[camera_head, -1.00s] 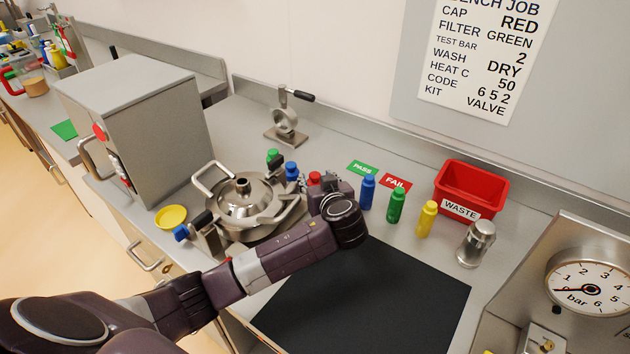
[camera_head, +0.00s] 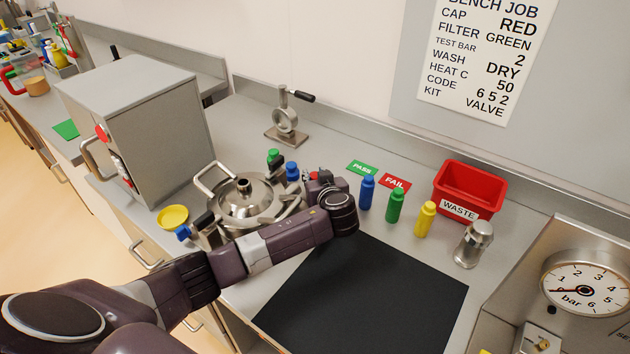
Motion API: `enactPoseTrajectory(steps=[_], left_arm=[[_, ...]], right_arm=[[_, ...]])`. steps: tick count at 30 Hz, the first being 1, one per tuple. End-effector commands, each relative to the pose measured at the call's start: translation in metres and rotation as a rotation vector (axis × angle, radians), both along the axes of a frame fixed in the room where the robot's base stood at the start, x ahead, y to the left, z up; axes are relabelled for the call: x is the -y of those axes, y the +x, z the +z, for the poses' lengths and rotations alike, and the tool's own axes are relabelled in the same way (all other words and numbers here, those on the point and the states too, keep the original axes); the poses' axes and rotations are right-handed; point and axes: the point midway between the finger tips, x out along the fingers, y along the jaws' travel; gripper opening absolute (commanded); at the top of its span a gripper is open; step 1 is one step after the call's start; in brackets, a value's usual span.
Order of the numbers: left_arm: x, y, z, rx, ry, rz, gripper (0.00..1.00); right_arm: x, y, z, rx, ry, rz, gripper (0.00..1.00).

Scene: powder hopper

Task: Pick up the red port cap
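The red port cap (camera_head: 313,175) is at the right end of a short row with a green cap (camera_head: 273,155) and a blue cap (camera_head: 292,170), behind the steel hopper (camera_head: 243,200). Only a small part of the red cap shows; my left gripper hides the rest. My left gripper (camera_head: 308,184) is right in front of the red cap, its arm reaching in from the lower left. Its fingers are small and partly hidden by the wrist, so I cannot tell whether they touch the cap or are open. My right gripper is not in view.
Blue (camera_head: 367,192), green (camera_head: 396,206) and yellow (camera_head: 425,219) bottles stand right of my wrist. A steel shaker (camera_head: 473,244), a red waste bin (camera_head: 468,190) and a pressure gauge (camera_head: 585,284) are further right. The black mat (camera_head: 365,300) is clear.

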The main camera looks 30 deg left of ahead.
Motion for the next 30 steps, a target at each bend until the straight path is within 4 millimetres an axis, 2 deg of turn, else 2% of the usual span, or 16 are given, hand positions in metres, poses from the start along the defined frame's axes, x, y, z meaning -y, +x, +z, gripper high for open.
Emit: enactPoseTrajectory(steps=[1, 4, 5, 14, 19, 23, 26, 30], left_arm=[[0.0, 0.0, 0.0, 0.0, 0.0, 0.0, 0.17], [0.0, 0.0, 0.0, 0.0, 0.0, 0.0, 0.06], [0.0, 0.0, 0.0, 0.0, 0.0, 0.0, 0.05], [0.0, 0.0, 0.001, 0.0, 0.0, 0.0, 0.05], [0.001, 0.0, 0.011, 0.002, -0.001, -0.001, 0.05], [0.0, 0.0, 0.028, 0.004, -0.002, 0.0, 0.05], [0.001, 0.001, 0.049, 0.006, -0.005, 0.0, 0.05], [0.001, 0.001, 0.087, 0.008, -0.003, 0.0, 0.05]], right_arm=[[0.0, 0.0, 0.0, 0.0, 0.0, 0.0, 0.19], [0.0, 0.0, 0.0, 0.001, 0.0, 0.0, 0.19], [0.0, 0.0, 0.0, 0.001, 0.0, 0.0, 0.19], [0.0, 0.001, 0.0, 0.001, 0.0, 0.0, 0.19], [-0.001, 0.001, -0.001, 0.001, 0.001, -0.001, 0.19], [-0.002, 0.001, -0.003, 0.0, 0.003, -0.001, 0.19], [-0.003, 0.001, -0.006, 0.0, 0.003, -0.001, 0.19], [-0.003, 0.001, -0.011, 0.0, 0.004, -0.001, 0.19]])
